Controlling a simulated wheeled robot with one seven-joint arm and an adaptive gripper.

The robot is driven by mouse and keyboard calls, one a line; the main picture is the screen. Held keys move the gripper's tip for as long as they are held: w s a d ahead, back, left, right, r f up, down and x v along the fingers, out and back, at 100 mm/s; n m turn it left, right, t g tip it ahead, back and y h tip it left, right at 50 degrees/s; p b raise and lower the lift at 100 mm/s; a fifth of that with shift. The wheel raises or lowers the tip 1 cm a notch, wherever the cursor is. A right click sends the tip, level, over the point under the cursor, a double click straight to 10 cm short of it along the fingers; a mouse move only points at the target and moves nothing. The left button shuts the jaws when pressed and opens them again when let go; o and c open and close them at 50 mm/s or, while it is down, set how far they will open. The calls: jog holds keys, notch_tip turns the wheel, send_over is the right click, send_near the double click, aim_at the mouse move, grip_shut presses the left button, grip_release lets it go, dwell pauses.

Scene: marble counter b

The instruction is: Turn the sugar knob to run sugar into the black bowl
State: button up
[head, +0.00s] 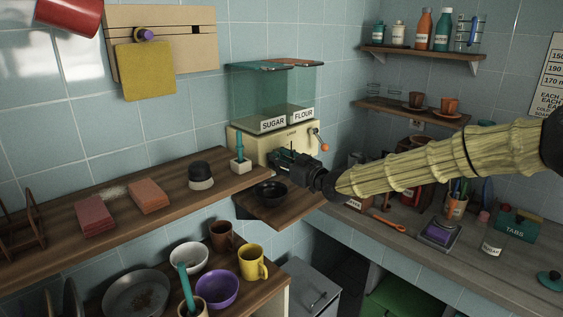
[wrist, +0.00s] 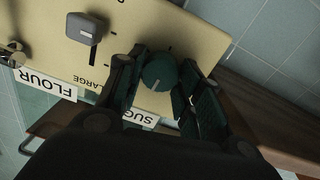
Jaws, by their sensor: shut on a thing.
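The dispenser (head: 258,146) has a cream front with a SUGAR label (head: 272,125) and a FLOUR label under two clear green bins. The round dark green sugar knob (wrist: 159,70) shows in the wrist view beside the partly hidden SUGAR label (wrist: 138,117). My gripper (wrist: 160,84) has its fingers on either side of this knob and is shut on it. In the head view my gripper (head: 285,158) is in front of the dispenser and hides the knob. The black bowl (head: 269,194) stands on the wooden shelf below; its contents are too dark to tell.
A grey square switch (wrist: 87,28) is on the dispenser front, near the LARGE mark. An orange-tipped lever (head: 323,146) is on its right side. A teal-handled tool in a pot (head: 240,166) stands close to the left. Cups and bowls fill the lower left shelf.

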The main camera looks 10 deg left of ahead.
jog(key=m+b, duration=0.3)
jog(key=m, duration=0.7)
jog(key=shift+w+d+m+g, duration=0.1)
jog(key=shift+w+m+g, duration=0.05)
jog(key=shift+m+g, duration=0.15)
jog(key=shift+b, duration=0.3)
jog(key=o, duration=1)
jog(key=shift+o, duration=0.2)
jog(key=v, duration=1.2)
